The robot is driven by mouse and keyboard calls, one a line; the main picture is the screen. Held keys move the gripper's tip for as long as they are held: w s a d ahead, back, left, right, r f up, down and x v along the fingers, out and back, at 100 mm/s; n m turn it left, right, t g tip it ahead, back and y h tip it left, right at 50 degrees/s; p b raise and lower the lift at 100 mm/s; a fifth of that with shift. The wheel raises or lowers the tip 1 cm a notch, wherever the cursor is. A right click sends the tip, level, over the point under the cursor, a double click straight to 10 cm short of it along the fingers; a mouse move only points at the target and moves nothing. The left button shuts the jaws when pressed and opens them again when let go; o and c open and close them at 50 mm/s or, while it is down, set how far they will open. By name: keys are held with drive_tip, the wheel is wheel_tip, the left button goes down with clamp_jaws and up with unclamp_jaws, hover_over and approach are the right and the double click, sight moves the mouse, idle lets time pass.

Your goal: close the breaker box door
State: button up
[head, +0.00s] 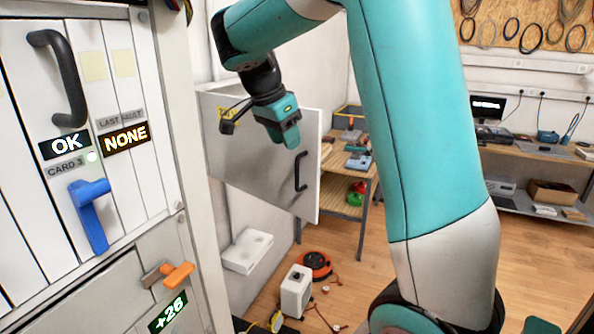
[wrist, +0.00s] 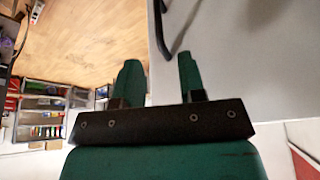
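The breaker box door (head: 245,165) is a light grey panel with a black handle (head: 300,171), standing swung open from the wall in the head view. In the wrist view the door (wrist: 250,75) fills the right side, with part of its handle (wrist: 170,35) at the top. My gripper (head: 293,142) is in front of the door's upper part, left of and above the handle. In the wrist view its two green fingers (wrist: 160,68) are apart with nothing held. The door's edge shows between them; I cannot tell whether they touch it. The box's interior is hidden.
A white rack panel (head: 130,200) with a blue lever (head: 90,215) and an orange lever (head: 178,274) stands close at left. A shelf bench (head: 345,205) is behind the door. A white box (head: 296,290) and an orange cable reel (head: 315,265) are on the floor.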

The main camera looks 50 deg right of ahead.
drive_tip(key=p, duration=0.1)
approach(297, 186)
drive_tip(key=d+f, duration=0.4)
drive_tip(key=shift+d+f, duration=0.15)
drive_tip(key=shift+f, duration=0.05)
drive_tip(key=shift+d, duration=0.1)
clamp_jaws()
